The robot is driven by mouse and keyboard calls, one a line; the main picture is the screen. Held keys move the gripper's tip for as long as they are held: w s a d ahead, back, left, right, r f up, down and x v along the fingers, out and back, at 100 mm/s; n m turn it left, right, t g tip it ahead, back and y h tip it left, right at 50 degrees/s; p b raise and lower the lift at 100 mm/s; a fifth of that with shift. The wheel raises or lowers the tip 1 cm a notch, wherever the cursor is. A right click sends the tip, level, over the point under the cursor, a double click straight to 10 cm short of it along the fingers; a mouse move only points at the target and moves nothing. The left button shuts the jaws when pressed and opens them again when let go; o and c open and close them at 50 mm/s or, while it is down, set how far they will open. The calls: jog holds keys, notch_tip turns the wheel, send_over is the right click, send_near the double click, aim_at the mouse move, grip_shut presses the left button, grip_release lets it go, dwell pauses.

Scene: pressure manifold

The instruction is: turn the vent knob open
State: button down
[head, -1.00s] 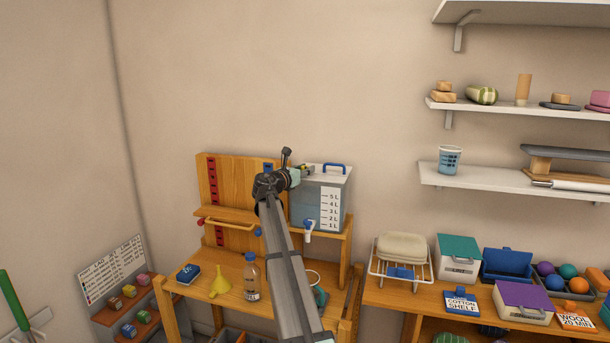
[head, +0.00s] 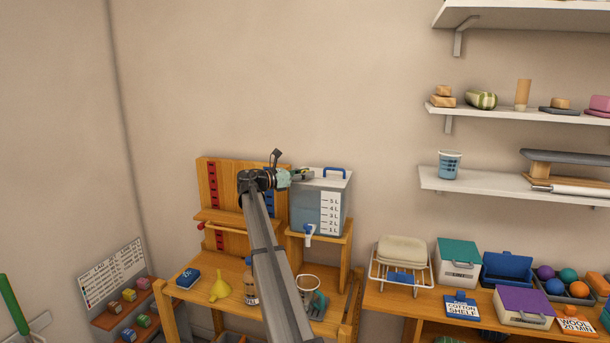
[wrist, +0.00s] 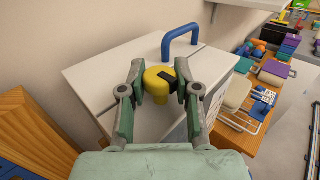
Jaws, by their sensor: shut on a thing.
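The vent knob (wrist: 155,88) is yellow with a black mark on its top. It stands on the white lid (wrist: 95,78) of the water tank, in front of the blue handle (wrist: 180,40). My gripper (wrist: 160,76) is shut on the knob, with one green-padded finger on each side of it. In the head view my gripper (head: 300,175) is at the top left of the clear tank (head: 310,210), and the knob itself is hard to make out there. The tank has a litre scale and a white tap with a blue top (head: 308,232).
The tank sits on a wooden stand (head: 348,245). Wall shelves (head: 475,186) and a side table with boxes are to the right.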

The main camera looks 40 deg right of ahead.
jog(key=c, duration=0.8)
grip_release()
jog(key=w+a, duration=0.2)
jog(key=a, duration=0.9)
jog(key=shift+a, duration=0.4)
jog(key=shift+w, duration=0.1)
